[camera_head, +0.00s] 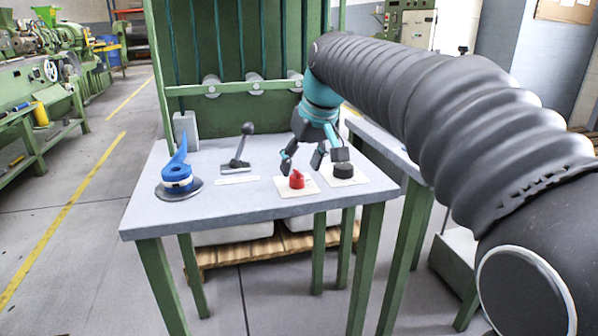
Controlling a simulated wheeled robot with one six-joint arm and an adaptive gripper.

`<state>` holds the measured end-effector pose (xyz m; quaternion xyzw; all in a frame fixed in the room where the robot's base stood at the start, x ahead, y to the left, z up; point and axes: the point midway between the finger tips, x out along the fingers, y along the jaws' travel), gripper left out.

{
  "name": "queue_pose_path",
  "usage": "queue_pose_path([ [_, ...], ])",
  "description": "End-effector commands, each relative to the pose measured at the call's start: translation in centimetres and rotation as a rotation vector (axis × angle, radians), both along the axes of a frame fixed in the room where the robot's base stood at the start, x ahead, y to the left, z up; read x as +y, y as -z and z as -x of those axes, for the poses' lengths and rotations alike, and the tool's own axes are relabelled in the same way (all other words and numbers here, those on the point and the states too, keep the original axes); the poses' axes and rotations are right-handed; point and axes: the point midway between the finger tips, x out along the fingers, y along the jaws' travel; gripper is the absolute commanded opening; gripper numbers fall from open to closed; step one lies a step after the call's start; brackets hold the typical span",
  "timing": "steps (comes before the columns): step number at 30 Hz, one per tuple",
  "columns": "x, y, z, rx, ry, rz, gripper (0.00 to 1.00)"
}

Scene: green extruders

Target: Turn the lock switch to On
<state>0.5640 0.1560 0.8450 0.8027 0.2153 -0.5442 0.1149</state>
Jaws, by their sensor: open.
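Two rotary knobs on pale square plates stand at the front right of the grey table (230,204). One is a red knob (297,179), the other a black round knob (343,170). Which one is the lock switch, and where it points, I cannot tell; any lettering is too small to read. My gripper (308,165) is open and empty. It points down, with its fingers spread above and behind the red knob, and the right finger near the black knob. They appear apart from both knobs, though depth is hard to judge.
A black lever (241,150) stands upright left of my gripper. A blue device (177,178) on a dark round base sits at the table's left. A green frame (235,113) rises behind the table. The front left of the tabletop is clear.

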Motion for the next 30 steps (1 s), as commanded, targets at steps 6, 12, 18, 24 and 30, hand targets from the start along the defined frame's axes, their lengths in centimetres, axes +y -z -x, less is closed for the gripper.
queue_pose_path([
  [6, -1.0, -4.3, 1.3, -0.005, 0.0, -0.001, 0.59],
  [12, -1.6, -6.9, 2.3, -0.001, 0.0, 0.0, 0.59],
  [18, -1.9, -7.9, 2.7, 0.0, 0.0, 0.0, 0.59],
  [24, -1.9, -8.0, 2.8, 0.0, -0.001, 0.0, 0.59],
  [30, -1.8, -8.1, 2.5, -0.009, 0.018, -0.009, 0.59],
])
